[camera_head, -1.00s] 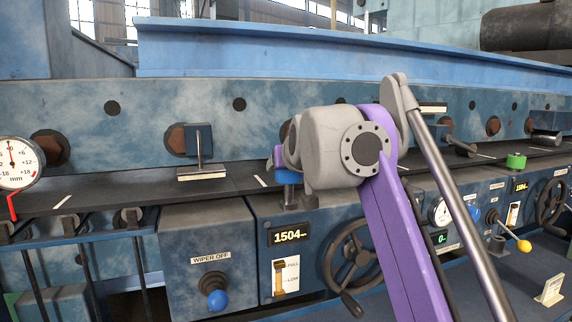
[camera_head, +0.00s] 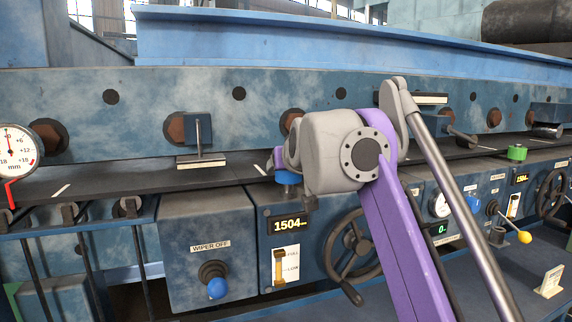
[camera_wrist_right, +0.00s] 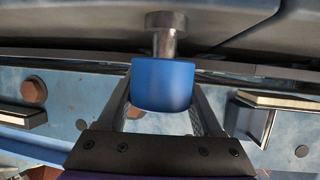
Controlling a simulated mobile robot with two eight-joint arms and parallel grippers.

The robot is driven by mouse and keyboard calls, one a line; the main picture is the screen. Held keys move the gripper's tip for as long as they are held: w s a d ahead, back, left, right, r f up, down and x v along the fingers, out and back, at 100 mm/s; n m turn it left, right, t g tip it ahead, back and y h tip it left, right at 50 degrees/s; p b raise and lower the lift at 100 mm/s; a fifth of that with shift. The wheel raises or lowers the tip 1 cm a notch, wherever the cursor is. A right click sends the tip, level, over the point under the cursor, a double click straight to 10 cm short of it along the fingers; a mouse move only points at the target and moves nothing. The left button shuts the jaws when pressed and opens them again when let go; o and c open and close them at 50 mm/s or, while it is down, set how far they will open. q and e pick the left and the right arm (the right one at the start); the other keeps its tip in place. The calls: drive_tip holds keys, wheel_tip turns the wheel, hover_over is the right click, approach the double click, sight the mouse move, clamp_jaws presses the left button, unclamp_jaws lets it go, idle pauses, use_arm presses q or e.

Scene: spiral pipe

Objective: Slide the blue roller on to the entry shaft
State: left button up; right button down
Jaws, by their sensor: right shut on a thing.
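The blue roller (camera_wrist_right: 163,85) is held between the fingers of my right gripper (camera_wrist_right: 164,112) in the right wrist view. A grey metal shaft with a wider end (camera_wrist_right: 166,40) stands in line with the roller and meets its upper edge in that view. I cannot tell how far the roller is over the shaft, if at all. In the head view the roller (camera_head: 288,177) shows as a small blue patch left of my grey wrist, beside a purple part of my gripper. My wrist hides most of the shaft there. My left gripper is not in view.
The blue machine wall (camera_head: 75,95) with large brown bolts runs behind the dark rail (camera_head: 100,182). Below are a handwheel (camera_head: 352,255), a blue wiper knob (camera_head: 217,288) and a 1504 display (camera_head: 289,225).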

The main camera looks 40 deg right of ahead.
drive_tip(key=shift+f, duration=0.15)
unclamp_jaws()
drive_tip(key=shift+s, duration=0.1)
drive_tip(key=v, duration=1.1)
